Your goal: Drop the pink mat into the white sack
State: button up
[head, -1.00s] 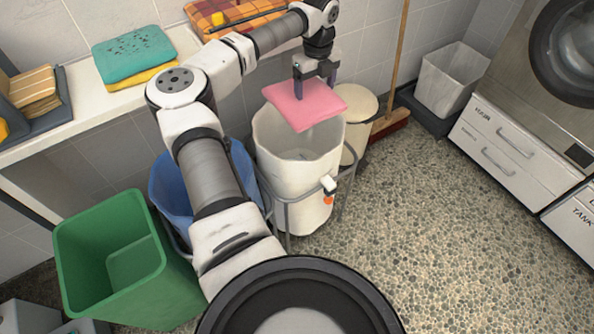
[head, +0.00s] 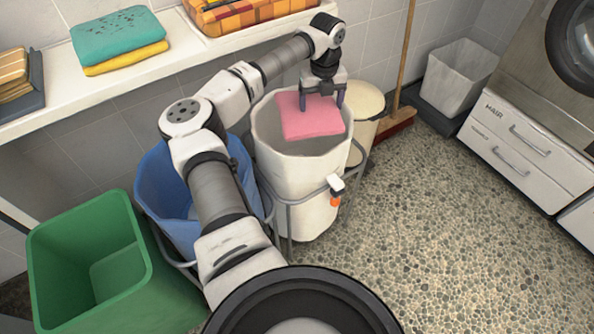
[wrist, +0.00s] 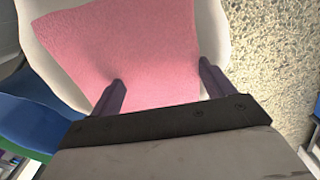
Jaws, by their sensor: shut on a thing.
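The pink mat (head: 310,118) is a flat, folded square held at the mouth of the white sack (head: 300,192), near its back and middle. My gripper (head: 321,103) is shut on the mat from above. In the wrist view the mat (wrist: 130,50) spreads out beyond the fingers, and the sack's pale rim (wrist: 213,30) shows on both sides of it. The sack stands open in a grey wire frame. The mat covers much of the sack's inside, so its bottom is hidden.
A blue sack (head: 168,195) stands left of the white one, and a green bin (head: 95,265) further left. A cream lidded bin (head: 362,110) and a broom (head: 397,118) stand behind right. A shelf (head: 40,118) with folded towels runs along the wall. Floor at right is clear.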

jog(key=shift+f+b, duration=0.4)
jog(key=shift+f, duration=0.55)
jog(key=o, duration=0.9)
jog(key=shift+r, duration=0.1)
notch_tip(320, 180, up, 14)
jog(key=shift+f+p, duration=0.15)
jog(key=shift+p, duration=0.25)
